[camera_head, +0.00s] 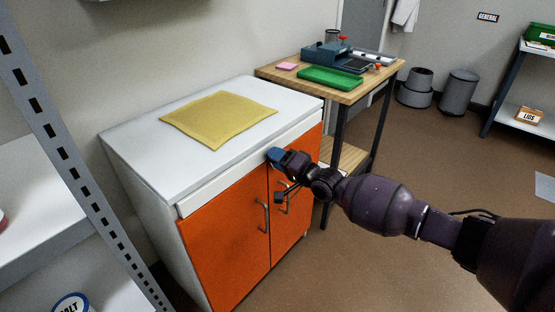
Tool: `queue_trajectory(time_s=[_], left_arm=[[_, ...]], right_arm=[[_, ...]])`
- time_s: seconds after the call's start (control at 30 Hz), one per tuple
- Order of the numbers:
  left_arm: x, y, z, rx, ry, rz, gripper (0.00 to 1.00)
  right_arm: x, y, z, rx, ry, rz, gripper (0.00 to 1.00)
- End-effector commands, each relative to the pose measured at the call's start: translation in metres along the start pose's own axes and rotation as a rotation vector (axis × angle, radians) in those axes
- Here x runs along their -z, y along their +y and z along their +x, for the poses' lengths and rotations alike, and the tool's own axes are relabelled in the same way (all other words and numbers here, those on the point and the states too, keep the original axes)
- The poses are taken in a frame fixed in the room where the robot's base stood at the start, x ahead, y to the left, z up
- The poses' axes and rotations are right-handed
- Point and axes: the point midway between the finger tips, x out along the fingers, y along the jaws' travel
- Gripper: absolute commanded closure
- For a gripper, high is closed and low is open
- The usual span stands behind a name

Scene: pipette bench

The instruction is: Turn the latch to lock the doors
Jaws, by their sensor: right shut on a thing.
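A white cabinet (135,160) with two orange doors stands left of centre. The left door (225,238) and the right door (308,160) both look closed, with a metal handle (263,216) on the left one. My right gripper (274,156) is at the top of the cabinet front, near where the doors meet. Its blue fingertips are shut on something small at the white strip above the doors. The fingers hide it, and I cannot make out the latch or its angle. My left gripper is not in view.
A wooden bench (345,97) with a green tray (330,78) stands behind. A grey shelf rack (88,165) is close on the left. The floor (420,160) right of the cabinet is mostly clear.

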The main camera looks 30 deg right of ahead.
Motion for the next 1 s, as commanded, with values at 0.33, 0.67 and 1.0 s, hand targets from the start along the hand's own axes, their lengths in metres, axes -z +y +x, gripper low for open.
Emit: queue_trajectory(time_s=[0.33, 0.67, 1.0], left_arm=[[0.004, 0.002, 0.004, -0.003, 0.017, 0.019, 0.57], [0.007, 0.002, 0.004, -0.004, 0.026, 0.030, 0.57], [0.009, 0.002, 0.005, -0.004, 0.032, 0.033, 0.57]], right_arm=[[-0.002, 0.003, -0.001, -0.004, -0.002, 0.275, 1.00], [-0.002, 0.002, 0.000, -0.003, -0.002, 0.411, 1.00], [-0.001, 0.001, 0.000, -0.001, -0.001, 0.439, 1.00]])
